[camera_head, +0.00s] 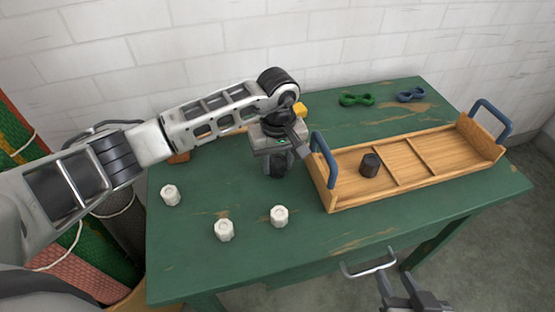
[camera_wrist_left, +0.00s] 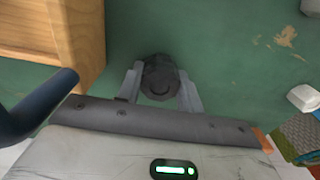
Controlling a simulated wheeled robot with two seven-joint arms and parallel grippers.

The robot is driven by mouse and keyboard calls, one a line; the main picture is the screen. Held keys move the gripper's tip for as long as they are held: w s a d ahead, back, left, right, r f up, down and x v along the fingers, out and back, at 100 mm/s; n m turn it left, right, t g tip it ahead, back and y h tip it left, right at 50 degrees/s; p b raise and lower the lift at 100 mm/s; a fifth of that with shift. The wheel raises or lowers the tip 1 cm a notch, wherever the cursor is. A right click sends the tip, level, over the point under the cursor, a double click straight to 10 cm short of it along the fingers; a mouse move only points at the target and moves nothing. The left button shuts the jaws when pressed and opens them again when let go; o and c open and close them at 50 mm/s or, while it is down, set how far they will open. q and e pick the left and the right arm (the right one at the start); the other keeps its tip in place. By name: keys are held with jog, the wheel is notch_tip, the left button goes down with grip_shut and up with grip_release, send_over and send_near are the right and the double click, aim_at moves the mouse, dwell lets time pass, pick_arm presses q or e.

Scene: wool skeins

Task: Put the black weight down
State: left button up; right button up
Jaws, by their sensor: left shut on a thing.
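My left gripper (camera_head: 279,160) is shut on a black weight (camera_wrist_left: 160,78), a dark round piece between its two fingers in the left wrist view. In the head view the weight (camera_head: 277,170) is partly hidden by the gripper. It is low over the green table (camera_head: 240,265), left of the wooden tray (camera_head: 345,199). I cannot tell whether it touches the table. Another dark weight (camera_head: 370,165) stands in the tray's left compartment. My right gripper (camera_head: 400,288) is at the bottom edge, with its fingers apart and nothing between them.
The tray's blue left handle (camera_head: 322,158) is close to my left gripper. Several white pieces (camera_head: 224,230) stand on the table's left part. Green (camera_head: 356,99) and blue (camera_head: 411,95) skeins lie at the back. A yellow piece (camera_head: 300,109) is behind my left wrist.

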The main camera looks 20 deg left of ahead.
pick_arm(q)
jog(key=shift+f+b, duration=0.15)
jog(key=shift+b, duration=0.15)
jog(key=o, duration=1.3)
jog(key=shift+c, duration=0.2)
